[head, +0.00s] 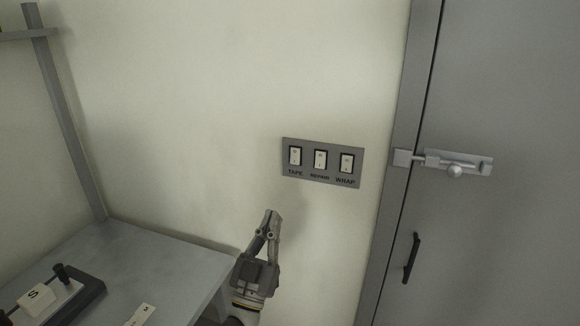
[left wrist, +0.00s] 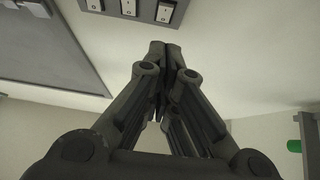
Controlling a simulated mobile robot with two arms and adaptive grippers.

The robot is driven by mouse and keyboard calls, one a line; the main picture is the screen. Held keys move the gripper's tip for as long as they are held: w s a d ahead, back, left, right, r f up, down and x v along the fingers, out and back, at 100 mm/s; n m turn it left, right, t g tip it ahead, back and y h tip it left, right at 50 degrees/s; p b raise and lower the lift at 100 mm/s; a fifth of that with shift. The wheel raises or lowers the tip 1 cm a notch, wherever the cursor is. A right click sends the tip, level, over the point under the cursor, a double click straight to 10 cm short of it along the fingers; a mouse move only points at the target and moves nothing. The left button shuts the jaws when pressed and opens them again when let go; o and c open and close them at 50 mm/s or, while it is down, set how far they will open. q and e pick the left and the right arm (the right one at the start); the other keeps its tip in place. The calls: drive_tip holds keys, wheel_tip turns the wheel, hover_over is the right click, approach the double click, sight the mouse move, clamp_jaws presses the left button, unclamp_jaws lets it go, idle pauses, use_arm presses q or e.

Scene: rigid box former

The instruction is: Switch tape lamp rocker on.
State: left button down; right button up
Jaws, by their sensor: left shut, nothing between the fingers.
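The grey switch panel (head: 321,181) is on the wall in the head view, with three white rockers above the labels TAPE, a middle word too small to read surely, and WRAP. The tape rocker (head: 295,156) is the leftmost; I cannot tell its tilt. In the left wrist view the panel is cut by the top edge, and the tape rocker (left wrist: 166,11) is on the right there. My left gripper (head: 271,213) is shut and empty, fingers pointing up, below and left of the panel and apart from it. Its fingertips (left wrist: 165,46) also show in the wrist view. My right gripper is out of view.
A grey door (head: 510,90) with a sliding bolt (head: 455,165) and a black handle (head: 411,258) stands right of the panel. A grey table (head: 165,262) at lower left carries a dark-based device (head: 85,298). The wall around the panel is clear.

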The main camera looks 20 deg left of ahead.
use_arm(q)
drive_tip(key=shift+s+r, duration=0.2)
drive_tip(key=shift+r, duration=0.5)
drive_tip(key=p, duration=0.4)
approach(295, 149)
wheel_tip(295, 149, up, 3)
drive_tip(key=shift+w+d+f+p, duration=0.15)
drive_tip(key=shift+w+p, duration=0.1)
drive_tip(key=shift+w, duration=0.7)
drive_tip(key=shift+w+a+f+p, duration=0.1)
drive_tip(key=shift+w+p, duration=0.15)
drive_tip(key=shift+w, duration=0.7)
